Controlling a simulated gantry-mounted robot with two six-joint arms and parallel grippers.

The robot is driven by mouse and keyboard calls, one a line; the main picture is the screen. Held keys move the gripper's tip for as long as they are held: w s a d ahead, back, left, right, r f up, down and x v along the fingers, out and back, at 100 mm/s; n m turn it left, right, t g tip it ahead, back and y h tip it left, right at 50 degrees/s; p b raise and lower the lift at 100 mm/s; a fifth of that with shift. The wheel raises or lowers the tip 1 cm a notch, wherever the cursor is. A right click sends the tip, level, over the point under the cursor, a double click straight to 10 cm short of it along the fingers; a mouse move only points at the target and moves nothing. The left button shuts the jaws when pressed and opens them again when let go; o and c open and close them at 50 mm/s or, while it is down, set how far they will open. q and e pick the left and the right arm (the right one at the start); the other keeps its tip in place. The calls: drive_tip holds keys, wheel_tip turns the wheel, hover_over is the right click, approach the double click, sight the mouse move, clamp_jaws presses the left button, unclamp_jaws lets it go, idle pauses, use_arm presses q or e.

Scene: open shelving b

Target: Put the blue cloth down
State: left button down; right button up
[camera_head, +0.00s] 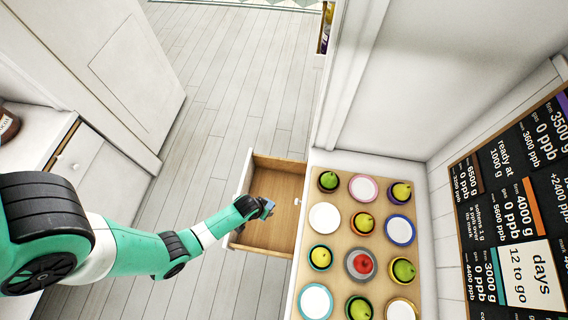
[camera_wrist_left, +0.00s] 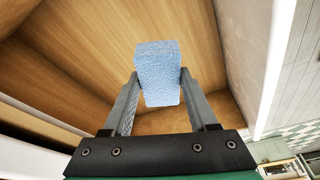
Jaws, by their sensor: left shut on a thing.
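The blue cloth (camera_wrist_left: 158,75) is a small, light blue, textured block-like piece in the left wrist view. My left gripper (camera_wrist_left: 157,88) is shut on it, with one finger on each side. In the head view the blue cloth (camera_head: 267,208) shows small at the tip of my left arm. The left gripper (camera_head: 258,207) is over an open wooden drawer (camera_head: 268,236). The drawer's wooden inside fills much of the left wrist view. I cannot tell whether the cloth touches the drawer. My right gripper is not in view.
Right of the drawer, a wooden counter board (camera_head: 340,225) holds several plates and bowls with fruit. A dark price board (camera_head: 515,200) is at the far right. A white cabinet (camera_head: 80,170) stands at the left. Grey plank floor (camera_head: 225,90) lies open beyond the drawer.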

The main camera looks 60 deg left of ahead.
use_arm(q)
wheel_tip(320, 180, down, 6)
drive_tip(key=b, duration=0.5)
drive_tip(key=shift+b, duration=0.4)
drive_tip(key=shift+f+b, duration=1.6)
drive_tip(key=shift+f, duration=0.6)
drive_tip(key=shift+c, duration=0.9)
unclamp_jaws()
drive_tip(key=shift+r, duration=0.1)
drive_tip(key=p+v, duration=1)
drive_tip(key=v, duration=0.1)
drive_tip(key=shift+w+r, duration=0.15)
drive_tip(key=shift+r, duration=0.2)
drive_tip(key=shift+s+d+r+p, duration=0.1)
drive_tip(key=shift+s+r+p, duration=0.1)
drive_tip(key=shift+r+p, duration=0.2)
drive_tip(key=shift+f, duration=0.1)
